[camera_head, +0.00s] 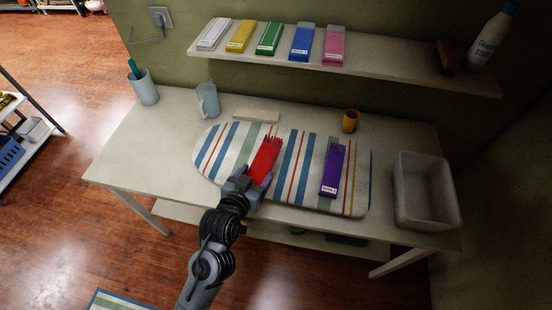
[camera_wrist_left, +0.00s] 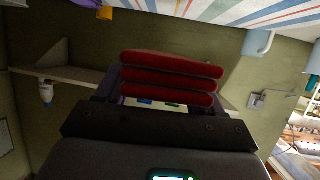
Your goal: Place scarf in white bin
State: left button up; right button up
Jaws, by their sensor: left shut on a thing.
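A folded red scarf (camera_head: 265,158) with a fringed end is over the left part of the striped ironing board. My left gripper (camera_head: 248,182) is shut on its near end. In the left wrist view the red scarf (camera_wrist_left: 172,78) shows as stacked folds at the gripper (camera_wrist_left: 168,105). A folded purple scarf (camera_head: 333,172) with a white label lies on the board to the right. The white bin (camera_head: 403,209) stands at the table's right end, and I see nothing in it. My right gripper is not in view.
The striped ironing board (camera_head: 217,170) covers the middle of the white table (camera_head: 125,165). A yellow-brown cup (camera_head: 350,121), a blue mug (camera_head: 208,100) and a pen cup (camera_head: 144,87) stand behind. A wall shelf (camera_head: 390,72) holds several folded scarves, a brush and a bottle.

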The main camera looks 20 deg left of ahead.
pick_arm(q)
jog(key=x, duration=0.4)
jog(key=f+p+x, duration=0.1)
jog(key=x, duration=0.4)
jog(key=f+x, duration=0.1)
jog(key=x, duration=0.3)
jog(key=shift+s+d+p, duration=0.1)
jog(key=shift+s+p, duration=0.15)
jog(key=shift+p, duration=0.15)
jog(key=shift+f, duration=0.75)
jog(key=shift+f+p, duration=0.8)
jog(key=shift+p, duration=0.05)
jog(key=shift+f, duration=0.3)
jog(key=shift+f, duration=0.2)
jog(key=o, duration=1.1)
